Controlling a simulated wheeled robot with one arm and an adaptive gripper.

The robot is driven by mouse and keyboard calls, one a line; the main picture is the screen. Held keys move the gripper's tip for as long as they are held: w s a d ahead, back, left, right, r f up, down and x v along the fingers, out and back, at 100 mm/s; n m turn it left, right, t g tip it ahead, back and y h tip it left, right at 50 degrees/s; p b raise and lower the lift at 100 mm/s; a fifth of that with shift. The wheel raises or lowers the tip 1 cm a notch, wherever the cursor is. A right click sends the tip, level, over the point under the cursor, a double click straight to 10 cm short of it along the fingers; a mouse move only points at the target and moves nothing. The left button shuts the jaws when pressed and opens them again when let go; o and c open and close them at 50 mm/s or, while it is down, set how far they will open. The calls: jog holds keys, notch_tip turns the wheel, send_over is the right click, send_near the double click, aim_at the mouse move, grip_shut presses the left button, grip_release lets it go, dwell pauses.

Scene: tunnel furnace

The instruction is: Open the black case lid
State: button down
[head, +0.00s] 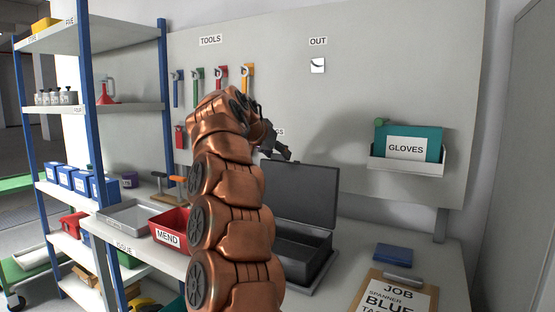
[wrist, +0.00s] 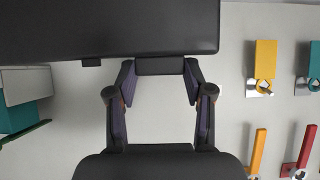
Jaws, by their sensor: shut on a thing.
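The black case (head: 315,245) stands on the bench with its lid (head: 310,195) raised, standing nearly upright at the back. Its dark inside shows, partly hidden by my arm. My gripper (head: 284,152) is at the top left edge of the lid. In the wrist view the lid (wrist: 100,28) fills the top left as a dark panel. A dark tab (wrist: 160,66) on its edge sits between the fingertips of my gripper (wrist: 160,82), which is shut on it.
A red MEND bin (head: 168,238) and a grey tray (head: 130,216) lie left of my arm. A clipboard (head: 375,290) and a blue block (head: 393,254) lie right of the case. The tool board (head: 340,110) with a gloves holder (head: 405,167) stands behind.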

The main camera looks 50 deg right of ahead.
jog(key=shift+c, duration=2.2)
grip_release()
jog(key=v, duration=1.2)
